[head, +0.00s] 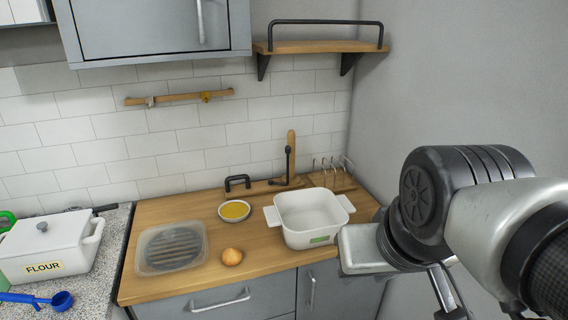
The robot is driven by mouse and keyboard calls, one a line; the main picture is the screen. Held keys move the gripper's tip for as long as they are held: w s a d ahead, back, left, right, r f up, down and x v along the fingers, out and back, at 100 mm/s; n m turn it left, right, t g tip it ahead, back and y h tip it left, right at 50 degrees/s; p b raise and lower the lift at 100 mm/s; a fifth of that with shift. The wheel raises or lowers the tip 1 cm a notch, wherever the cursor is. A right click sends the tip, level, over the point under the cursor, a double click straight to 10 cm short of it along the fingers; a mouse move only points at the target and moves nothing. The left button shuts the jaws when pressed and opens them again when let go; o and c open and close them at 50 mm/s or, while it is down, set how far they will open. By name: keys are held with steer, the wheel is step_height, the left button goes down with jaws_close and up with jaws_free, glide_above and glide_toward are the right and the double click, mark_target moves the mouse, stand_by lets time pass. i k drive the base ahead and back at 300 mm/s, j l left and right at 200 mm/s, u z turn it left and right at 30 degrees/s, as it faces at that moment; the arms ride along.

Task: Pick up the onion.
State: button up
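The onion (232,257) is small, round and golden brown. It sits on the wooden countertop (205,286) near its front edge, between a clear container and a white pot. My arm comes in from the right side, and its silver and black links cover the counter's right end. A thin metal part at the bottom edge looks like part of my gripper (447,292). It is well to the right of the onion and apart from it. Its fingertips are cut off or hidden, so I cannot tell whether it is open or shut.
The white pot (297,228) stands right of the onion. The clear ribbed container (165,251) lies left. A yellow-filled bowl (234,211) is behind. A white flour box (30,247) and blue scoop (61,300) are far left. Counter around the onion is clear.

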mark_target(232, 257)
steer(key=i+j+u, duration=0.25)
steer(key=j, duration=0.3)
steer(key=i+j+u, duration=0.25)
steer(key=i+j, duration=0.25)
